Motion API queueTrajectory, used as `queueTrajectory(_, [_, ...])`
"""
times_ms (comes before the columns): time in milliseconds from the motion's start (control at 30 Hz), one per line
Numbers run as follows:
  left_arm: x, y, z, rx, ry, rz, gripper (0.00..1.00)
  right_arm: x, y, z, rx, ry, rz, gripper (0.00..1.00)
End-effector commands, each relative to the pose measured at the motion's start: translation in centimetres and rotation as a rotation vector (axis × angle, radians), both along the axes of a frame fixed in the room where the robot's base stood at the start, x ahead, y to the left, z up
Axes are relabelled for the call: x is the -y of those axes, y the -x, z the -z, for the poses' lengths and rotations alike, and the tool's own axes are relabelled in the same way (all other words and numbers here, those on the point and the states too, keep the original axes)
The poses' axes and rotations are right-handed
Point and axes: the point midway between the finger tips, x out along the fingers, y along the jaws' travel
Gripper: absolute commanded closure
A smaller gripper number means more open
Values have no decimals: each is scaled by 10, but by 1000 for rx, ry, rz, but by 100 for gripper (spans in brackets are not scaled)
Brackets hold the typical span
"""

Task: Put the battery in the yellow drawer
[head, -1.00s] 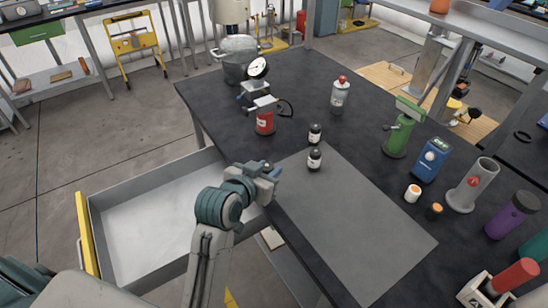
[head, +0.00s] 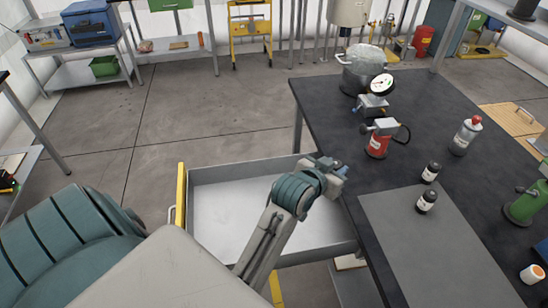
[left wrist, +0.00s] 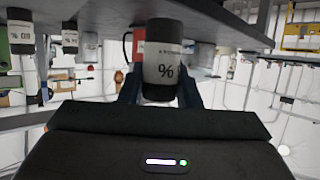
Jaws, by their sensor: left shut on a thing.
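The drawer with the yellow front (head: 181,196) is pulled out on the left of the dark table. Its grey floor (head: 222,212) is bare where it shows; my left arm covers part of its right side. My left gripper (head: 341,170) is over the table's left edge, by the drawer's far right corner. In the left wrist view it is shut on a black cylinder with a white label (left wrist: 163,68), held between both fingers. I cannot tell from the label whether this is the battery. My right gripper is not in view.
A red canister (head: 377,145), a gauge (head: 382,86) and a metal pot (head: 364,68) stand farther back. Open floor lies beyond the drawer.

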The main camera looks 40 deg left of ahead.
Motion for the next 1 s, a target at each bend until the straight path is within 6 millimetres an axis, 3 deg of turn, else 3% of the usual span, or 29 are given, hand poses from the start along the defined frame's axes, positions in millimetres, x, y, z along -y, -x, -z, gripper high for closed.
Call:
queueTrajectory(167, [-14, -5, 17, -1, -10, 32, 95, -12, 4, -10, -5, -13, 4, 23])
queueTrajectory(500, [-56, -7, 57, -7, 0, 74, 95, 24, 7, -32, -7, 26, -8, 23])
queueTrajectory(667, [-70, -6, 68, -8, 9, 79, 95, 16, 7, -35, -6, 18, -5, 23])
queueTrajectory(833, [-72, -5, 95, -12, 14, 78, 95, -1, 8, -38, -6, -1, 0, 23])
queueTrajectory(1000, [-72, -6, 122, -10, 13, 78, 95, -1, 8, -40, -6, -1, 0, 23])
